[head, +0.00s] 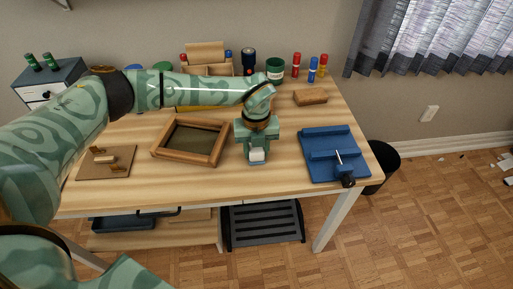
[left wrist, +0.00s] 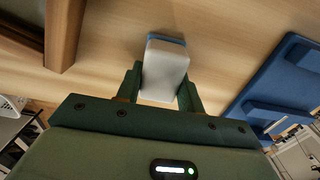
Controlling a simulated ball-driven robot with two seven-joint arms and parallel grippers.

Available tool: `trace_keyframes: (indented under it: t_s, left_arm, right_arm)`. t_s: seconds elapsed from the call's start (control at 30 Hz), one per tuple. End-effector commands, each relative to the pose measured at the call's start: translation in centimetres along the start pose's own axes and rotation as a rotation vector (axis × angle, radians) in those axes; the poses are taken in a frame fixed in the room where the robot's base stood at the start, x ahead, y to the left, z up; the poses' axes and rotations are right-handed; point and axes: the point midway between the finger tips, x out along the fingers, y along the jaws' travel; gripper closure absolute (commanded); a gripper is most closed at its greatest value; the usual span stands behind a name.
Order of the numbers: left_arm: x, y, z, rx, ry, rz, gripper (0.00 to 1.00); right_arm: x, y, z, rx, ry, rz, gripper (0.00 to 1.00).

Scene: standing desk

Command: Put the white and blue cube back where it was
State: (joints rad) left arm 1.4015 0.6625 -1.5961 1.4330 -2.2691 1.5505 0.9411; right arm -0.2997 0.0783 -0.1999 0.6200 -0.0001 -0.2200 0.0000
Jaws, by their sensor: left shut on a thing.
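The white and blue cube (head: 257,155) is between the fingers of my left gripper (head: 257,150), near the front middle of the desk. In the left wrist view the cube (left wrist: 165,70) shows a large white face with a blue edge at its far side. The fingers of my left gripper (left wrist: 160,88) are shut on it from both sides. I cannot tell whether the cube touches the desk top. My right gripper is not in view.
A wooden tray (head: 157,153) stands left of the gripper, and a blue fixture (head: 312,139) with a black knob lies to the right. A small board (head: 88,171) is at the left. A wooden block (head: 310,97), markers and cups stand at the back. The desk's front edge is close.

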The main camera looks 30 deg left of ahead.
Motion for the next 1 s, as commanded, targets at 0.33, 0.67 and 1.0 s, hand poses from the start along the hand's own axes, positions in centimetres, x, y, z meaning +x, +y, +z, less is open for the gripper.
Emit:
trace_keyframes:
  t_s: [0.33, 0.67, 1.0]
  left_arm:
    - [0.0, 0.0, 0.0, 0.000, 0.000, 0.000, 0.41]
    - [-5.4, -0.1, 0.1, 0.000, -0.007, -0.005, 0.41]
    - [-11.7, 0.0, 0.0, 0.001, -0.003, -0.002, 0.41]
  right_arm:
    - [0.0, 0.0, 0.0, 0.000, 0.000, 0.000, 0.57]
    - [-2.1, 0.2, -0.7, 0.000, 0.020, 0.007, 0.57]
    - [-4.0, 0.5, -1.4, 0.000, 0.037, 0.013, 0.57]
